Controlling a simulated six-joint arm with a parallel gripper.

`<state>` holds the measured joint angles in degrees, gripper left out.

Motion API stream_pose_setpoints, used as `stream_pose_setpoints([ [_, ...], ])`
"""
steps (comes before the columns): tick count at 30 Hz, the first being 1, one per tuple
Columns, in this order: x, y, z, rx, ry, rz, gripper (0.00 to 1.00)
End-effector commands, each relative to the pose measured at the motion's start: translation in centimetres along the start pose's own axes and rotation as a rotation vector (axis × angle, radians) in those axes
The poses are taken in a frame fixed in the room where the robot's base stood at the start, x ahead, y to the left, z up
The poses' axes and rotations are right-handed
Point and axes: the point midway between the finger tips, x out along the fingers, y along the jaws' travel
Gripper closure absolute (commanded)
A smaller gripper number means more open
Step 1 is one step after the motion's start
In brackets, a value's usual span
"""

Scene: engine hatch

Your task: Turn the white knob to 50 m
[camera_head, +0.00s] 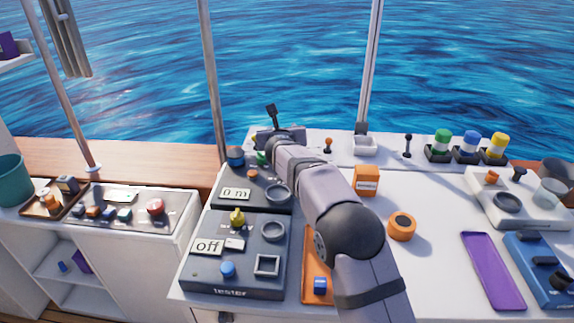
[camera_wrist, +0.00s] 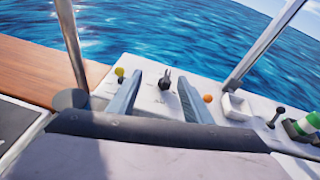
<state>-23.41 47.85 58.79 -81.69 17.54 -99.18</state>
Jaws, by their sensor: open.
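A dark panel (camera_head: 222,207) carries a display reading "0 m" (camera_head: 236,193), left of my arm in the head view. I cannot make out a white knob in either view; my arm covers part of the panel and the counter. My gripper (camera_head: 280,136) is beyond the panel, near the back edge of the counter. In the wrist view my gripper (camera_wrist: 161,77) is open, its two fingers apart. A black lever (camera_wrist: 166,82) shows between the fingers, farther off; I cannot tell its distance. Nothing is held.
A "tester" box (camera_head: 232,294) with an "off" display stands nearer. An orange box (camera_head: 366,181), an orange ring (camera_head: 402,226) and a purple tray (camera_head: 493,270) lie right of my arm. A white tray (camera_head: 364,147) and several coloured jars stand behind. Window posts rise at the back.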

Motion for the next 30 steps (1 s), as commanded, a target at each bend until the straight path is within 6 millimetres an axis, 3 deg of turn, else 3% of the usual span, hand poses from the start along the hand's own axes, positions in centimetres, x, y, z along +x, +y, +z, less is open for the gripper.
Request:
stream_pose_setpoints([
  [4,0.5,-2.0,-0.3,-0.090,0.004,0.182,0.54],
  [8,-0.5,-3.1,-1.4,-0.155,0.010,0.357,0.54],
  [15,-5.5,-5.3,-4.2,-0.223,0.023,0.681,0.54],
  [22,-10.8,-6.7,-5.8,-0.229,0.018,0.895,0.54],
  [24,-9.9,-6.1,-8.7,-0.222,0.025,0.901,0.54],
  [30,-9.0,-5.8,-10.7,-0.229,0.017,0.896,0.54],
])
